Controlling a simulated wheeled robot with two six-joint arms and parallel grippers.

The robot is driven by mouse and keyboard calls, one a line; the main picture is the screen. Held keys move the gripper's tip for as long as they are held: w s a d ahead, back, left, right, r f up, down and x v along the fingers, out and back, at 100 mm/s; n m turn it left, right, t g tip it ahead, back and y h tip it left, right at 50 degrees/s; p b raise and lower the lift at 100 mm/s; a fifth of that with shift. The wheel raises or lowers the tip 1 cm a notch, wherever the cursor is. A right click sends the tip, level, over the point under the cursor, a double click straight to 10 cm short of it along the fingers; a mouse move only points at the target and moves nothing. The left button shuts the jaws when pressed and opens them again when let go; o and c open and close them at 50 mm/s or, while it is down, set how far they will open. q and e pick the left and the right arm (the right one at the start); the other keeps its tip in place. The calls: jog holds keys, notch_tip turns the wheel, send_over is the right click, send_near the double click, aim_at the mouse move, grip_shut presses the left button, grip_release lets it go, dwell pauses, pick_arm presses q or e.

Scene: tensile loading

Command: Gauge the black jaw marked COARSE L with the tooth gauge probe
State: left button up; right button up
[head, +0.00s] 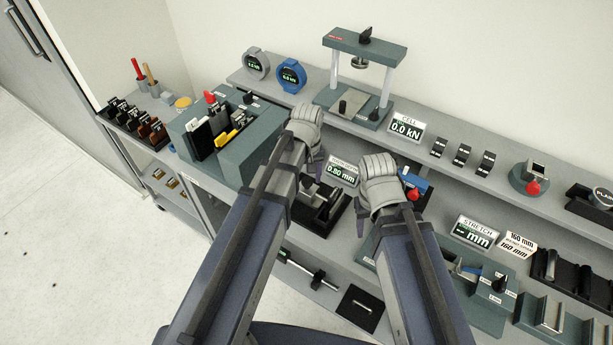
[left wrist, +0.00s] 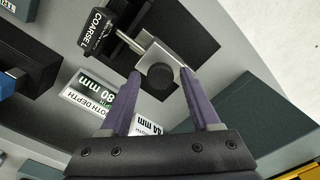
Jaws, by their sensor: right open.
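The black jaw marked COARSE L (left wrist: 97,30) sits at the upper left of the left wrist view. A thin metal probe rod (left wrist: 128,40) runs from a metal block (left wrist: 150,50) with a black knob (left wrist: 157,77) to the jaw's side; I cannot tell whether its tip touches. My left gripper (left wrist: 160,74) has its purple fingers on either side of the knob; whether they press on it or the block is unclear. In the head view my left gripper (head: 314,172) partly covers the gauge stand (head: 322,212). My right gripper (head: 385,215) is open and apart from the stand.
A tooth depth display (head: 343,171) behind the stand shows a small mm reading. A blue device with a red knob (head: 412,194) is beside my right gripper. A green-grey rack (head: 245,160) stands left of my left arm. The shelf behind holds a press frame (head: 365,45) and several small parts.

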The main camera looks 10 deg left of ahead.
pick_arm(q)
jog(key=shift+o, duration=0.4)
jog(key=shift+r, duration=0.15)
notch_tip(320, 180, up, 8)
jog(key=p, duration=0.8)
jog(key=shift+f, duration=0.2)
jog(key=shift+f, duration=0.1)
jog(key=shift+s+d+f, duration=0.1)
jog(key=shift+s, duration=0.05)
jog(key=s+d+f+m+b, duration=0.3)
jog(key=s+m, duration=0.1)
jog(key=s, duration=0.2)
jog(key=s+d+f+m+y+b, duration=0.1)
jog(key=s+d+f+m+b, duration=0.1)
jog(key=s, duration=0.4)
jog(key=d+m+b, duration=0.1)
jog(key=d+m, duration=0.1)
jog(key=shift+s+f+m, duration=0.2)
jog(key=shift+f+m, duration=0.2)
